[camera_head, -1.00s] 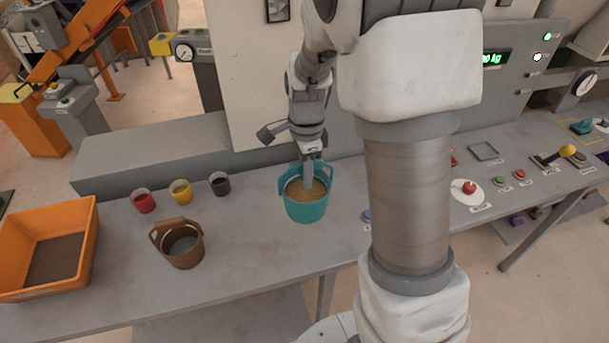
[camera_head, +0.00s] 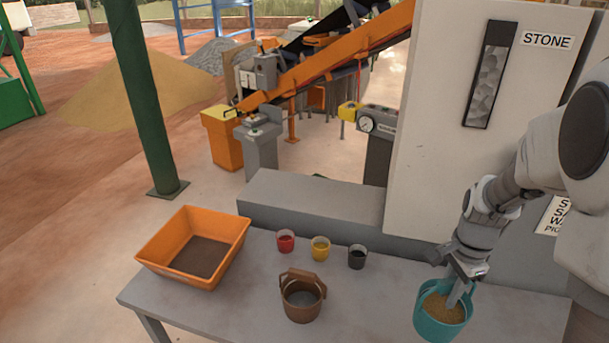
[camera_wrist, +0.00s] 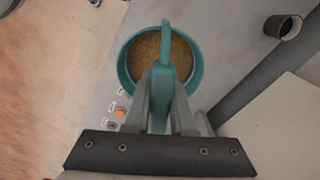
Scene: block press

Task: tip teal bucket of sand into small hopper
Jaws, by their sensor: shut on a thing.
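The teal bucket (camera_head: 440,324) is full of tan sand and is upright at the right front of the grey table. My gripper (camera_head: 461,286) is shut on its handle. In the wrist view my gripper's fingers (camera_wrist: 163,105) close on the handle of the teal bucket (camera_wrist: 126,68), with the sand (camera_wrist: 146,50) below. I cannot tell whether the bucket touches the table. An orange open-topped bin (camera_head: 225,255) with a dark inside stands at the table's left end; I cannot tell whether it is the small hopper.
A brown bucket (camera_head: 302,300) stands mid-table. Red (camera_head: 286,242), yellow (camera_head: 320,250) and black (camera_head: 357,258) cups stand behind it. A white panel marked STONE (camera_head: 430,130) rises behind the table. An orange conveyor (camera_head: 330,63) and a green post (camera_head: 147,110) lie beyond.

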